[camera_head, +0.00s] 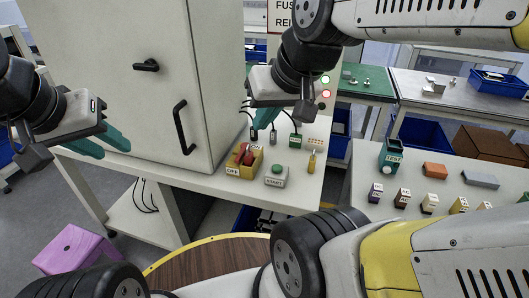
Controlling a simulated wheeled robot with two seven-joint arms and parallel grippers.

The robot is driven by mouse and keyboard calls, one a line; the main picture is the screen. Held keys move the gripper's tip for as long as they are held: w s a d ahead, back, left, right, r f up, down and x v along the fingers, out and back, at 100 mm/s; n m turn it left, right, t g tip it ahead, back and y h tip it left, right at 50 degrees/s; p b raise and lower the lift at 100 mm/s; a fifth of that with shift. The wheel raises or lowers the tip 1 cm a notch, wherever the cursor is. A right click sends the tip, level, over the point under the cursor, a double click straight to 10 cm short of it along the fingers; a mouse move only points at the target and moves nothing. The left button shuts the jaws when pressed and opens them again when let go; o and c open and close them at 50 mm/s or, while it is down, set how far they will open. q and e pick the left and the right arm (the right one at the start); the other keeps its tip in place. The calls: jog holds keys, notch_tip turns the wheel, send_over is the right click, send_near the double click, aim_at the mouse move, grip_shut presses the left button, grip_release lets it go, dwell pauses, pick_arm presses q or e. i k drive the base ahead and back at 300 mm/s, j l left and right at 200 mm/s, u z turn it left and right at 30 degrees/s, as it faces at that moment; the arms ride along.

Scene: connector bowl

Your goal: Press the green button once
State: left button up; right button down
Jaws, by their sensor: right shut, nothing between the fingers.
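The green button (278,168) is the round top of a small grey box (275,180) marked START, on the white bench. My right gripper (262,117) is shut and empty. It is pointed down above the bench, behind and a little left of the button in the picture, apart from it. My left gripper (107,146) has its teal fingers spread, in front of the white cabinet at the left, far from the button. Nothing hides the button.
A yellow box with a red switch (244,160) stands just left of the button box. A yellow-handled tool (312,162) and small connectors (295,141) are close by. The tall white cabinet (130,70) bounds the left. Small blocks lie on the right table (365,190).

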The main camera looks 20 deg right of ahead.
aim_at(277, 168)
jog(key=j+z, duration=0.8)
jog(key=j, duration=0.25)
jog(key=j+z, duration=0.4)
jog(key=k+j, duration=0.05)
jog(key=j, duration=0.05)
